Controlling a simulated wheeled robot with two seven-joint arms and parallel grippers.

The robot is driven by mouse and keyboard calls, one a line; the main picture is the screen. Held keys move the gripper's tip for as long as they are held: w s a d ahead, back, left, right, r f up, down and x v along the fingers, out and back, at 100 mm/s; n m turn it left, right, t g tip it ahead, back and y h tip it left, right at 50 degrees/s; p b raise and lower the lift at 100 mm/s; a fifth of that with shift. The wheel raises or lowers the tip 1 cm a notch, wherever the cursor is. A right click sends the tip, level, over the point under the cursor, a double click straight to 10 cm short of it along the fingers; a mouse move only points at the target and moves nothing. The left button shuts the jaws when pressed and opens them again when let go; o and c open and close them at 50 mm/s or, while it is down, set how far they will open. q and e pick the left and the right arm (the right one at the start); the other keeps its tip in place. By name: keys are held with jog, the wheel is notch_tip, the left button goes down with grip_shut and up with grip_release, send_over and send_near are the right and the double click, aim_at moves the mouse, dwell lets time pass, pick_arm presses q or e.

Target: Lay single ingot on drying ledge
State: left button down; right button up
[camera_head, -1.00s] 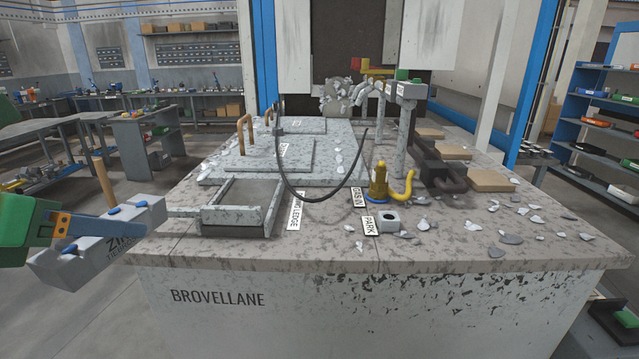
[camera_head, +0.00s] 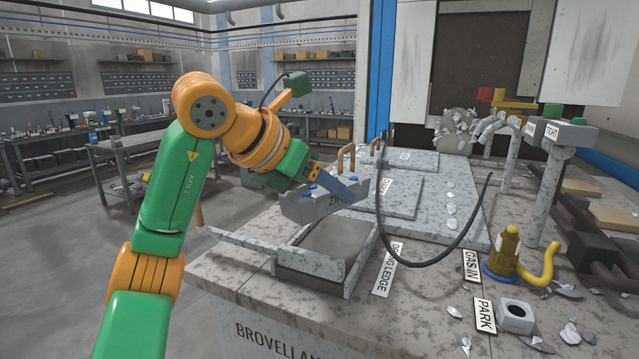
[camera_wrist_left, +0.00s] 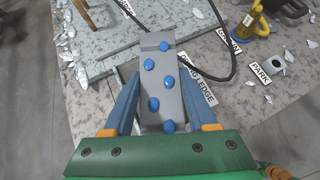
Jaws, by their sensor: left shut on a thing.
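The drying ledge (camera_head: 322,272) is a shallow, rimmed grey tray at the table's near left edge. It looks empty, and a "DRYING LEDGE" label (camera_head: 388,268) lies to its right. The ingot is held above the tray's far side; the exact gap cannot be told. My right gripper is not in view.
A black cable (camera_head: 430,262) loops down just right of the tray. A long bar (camera_head: 240,240) sticks out left from the tray. Behind are flat plates with brown handles (camera_head: 346,160). A yellow gas fitting (camera_head: 508,255) and a PARK block (camera_head: 515,316) stand to the right.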

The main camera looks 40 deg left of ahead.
aim_at(280, 197)
pick_arm(q)
jog(key=w+f, duration=0.2)
jog(key=w+a+f, duration=0.1)
jog(key=f, duration=0.1)
jog(key=shift+w+a+f, duration=0.2)
jog(key=shift+w+f, duration=0.1)
jog(key=shift+w, duration=0.05)
notch_tip(280, 197, down, 4)
jog(key=shift+w+r, duration=0.15)
jog(key=shift+r, duration=0.05)
jog(key=c, duration=0.5)
grip_release()
jog(key=shift+f, duration=0.1)
jog(key=o, duration=0.3)
jog(key=shift+s+d+r, duration=0.15)
jog(key=shift+s+r, duration=0.05)
jog(key=shift+s, duration=0.1)
jog(key=v, duration=1.2)
jog(key=shift+w+f, duration=0.1)
